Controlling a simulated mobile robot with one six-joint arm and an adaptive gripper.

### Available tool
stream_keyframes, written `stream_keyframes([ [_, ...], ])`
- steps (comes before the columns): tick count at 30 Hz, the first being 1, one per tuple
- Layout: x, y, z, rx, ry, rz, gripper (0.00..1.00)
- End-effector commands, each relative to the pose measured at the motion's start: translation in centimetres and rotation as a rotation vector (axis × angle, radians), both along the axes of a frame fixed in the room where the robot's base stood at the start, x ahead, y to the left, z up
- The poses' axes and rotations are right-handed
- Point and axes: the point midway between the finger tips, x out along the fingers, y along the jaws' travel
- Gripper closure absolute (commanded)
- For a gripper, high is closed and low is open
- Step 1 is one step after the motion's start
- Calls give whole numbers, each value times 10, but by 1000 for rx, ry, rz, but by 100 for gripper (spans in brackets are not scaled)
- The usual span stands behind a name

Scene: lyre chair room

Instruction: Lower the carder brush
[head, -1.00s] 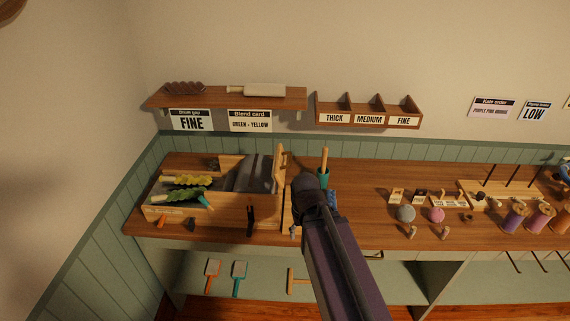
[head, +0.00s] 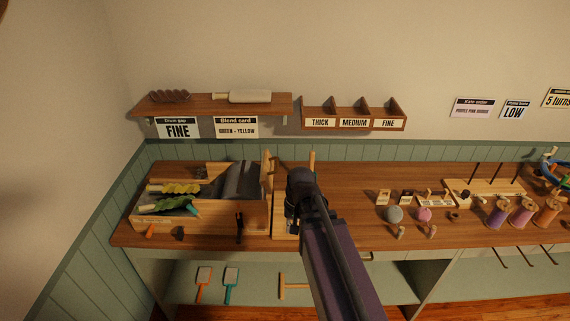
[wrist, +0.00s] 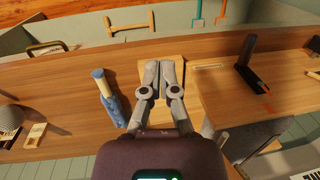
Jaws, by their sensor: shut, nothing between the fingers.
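The wooden drum carder (head: 222,217) stands at the left of the bench, with a dark grey drum and yellow and green fibre on its left part. A black upright piece (head: 239,226) stands at its front; it also shows in the wrist view (wrist: 250,62). A pale wooden upright (head: 267,180) rises at its right end. I cannot tell for sure which part is the brush. My gripper (wrist: 160,70) is shut and empty over a pale wooden board (wrist: 178,66), beside the carder. In the head view my arm hides most of the gripper.
Pompoms (head: 394,214) and spools (head: 496,217) stand to the right.

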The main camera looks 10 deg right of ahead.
Motion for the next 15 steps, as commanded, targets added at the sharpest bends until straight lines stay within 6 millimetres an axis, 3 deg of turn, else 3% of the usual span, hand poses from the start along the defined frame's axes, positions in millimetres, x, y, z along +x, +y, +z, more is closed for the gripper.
stream_keyframes([
  [1,13,-4,4,33,11,-63,100],
  [15,97,-49,41,392,200,-692,100],
])
